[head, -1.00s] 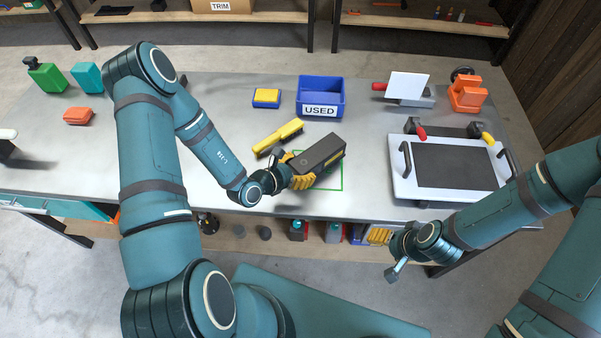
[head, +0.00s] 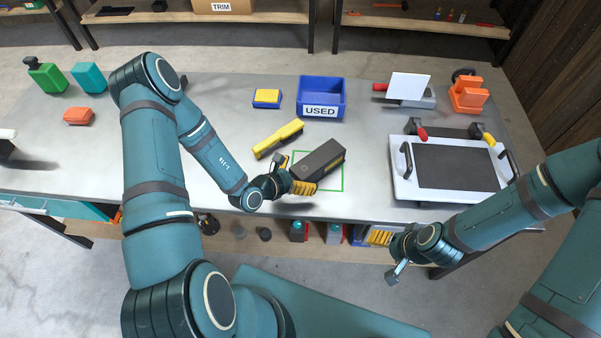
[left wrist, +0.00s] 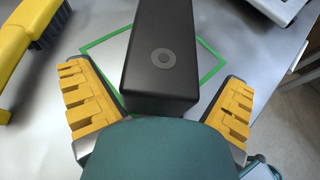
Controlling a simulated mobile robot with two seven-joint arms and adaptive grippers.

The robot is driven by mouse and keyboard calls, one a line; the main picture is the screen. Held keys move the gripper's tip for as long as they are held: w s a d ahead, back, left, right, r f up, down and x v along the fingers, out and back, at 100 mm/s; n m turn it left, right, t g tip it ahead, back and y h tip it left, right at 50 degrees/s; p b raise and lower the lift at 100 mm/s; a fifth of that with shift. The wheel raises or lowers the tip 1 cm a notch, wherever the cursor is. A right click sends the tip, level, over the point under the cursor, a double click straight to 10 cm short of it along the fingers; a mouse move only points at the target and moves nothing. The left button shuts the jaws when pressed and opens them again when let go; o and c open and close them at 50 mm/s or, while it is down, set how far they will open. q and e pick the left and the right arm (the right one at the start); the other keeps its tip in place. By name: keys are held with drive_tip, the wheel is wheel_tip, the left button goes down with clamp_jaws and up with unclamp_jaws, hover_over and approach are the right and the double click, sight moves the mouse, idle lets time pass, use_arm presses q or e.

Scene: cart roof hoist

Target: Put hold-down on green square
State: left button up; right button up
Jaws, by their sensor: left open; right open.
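The hold-down, a dark grey block (head: 319,160) with a ring mark on top, stands on the table within the green square outline (head: 342,183). It also shows in the left wrist view (left wrist: 161,50), with the green outline (left wrist: 212,72) on both sides of it. My left gripper (head: 298,178) is at the block's near end, with its yellow-padded fingers open. In the left wrist view the fingers (left wrist: 160,105) are spread, one on each side, with gaps to the block. My right gripper (head: 396,272) is open and empty in front of the table's front edge.
A yellow brush (head: 278,139) lies just left of the block. A blue USED bin (head: 321,98) and a yellow-blue sponge (head: 266,98) stand behind. A white framed panel (head: 402,183) with clamps is to the right.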

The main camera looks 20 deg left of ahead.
use_arm(q)
drive_tip(key=v, duration=1)
drive_tip(key=shift+s+a+r+p, duration=0.1)
drive_tip(key=shift+s+a+p, duration=0.1)
drive_tip(key=shift+p, duration=0.2)
drive_tip(key=shift+s+a+r, duration=0.15)
drive_tip(key=shift+s+r, duration=0.1)
drive_tip(key=shift+s, duration=0.25)
drive_tip(key=s+d+f+m+g+h, duration=0.2)
drive_tip(key=s+d+m+g+h, duration=0.1)
drive_tip(key=s+d+m+g, duration=1.05)
drive_tip(key=w+f+m+t+y, duration=0.1)
drive_tip(key=w+m+t+y, duration=0.3)
drive_tip(key=w+m, duration=0.6)
drive_tip(key=m+y, duration=0.1)
drive_tip(key=m, duration=0.3)
drive_tip(key=shift+a+m+y, duration=0.25)
drive_tip(key=shift+m+y, duration=0.05)
drive_tip(key=shift+m, duration=0.05)
drive_tip(key=shift+f, duration=0.1)
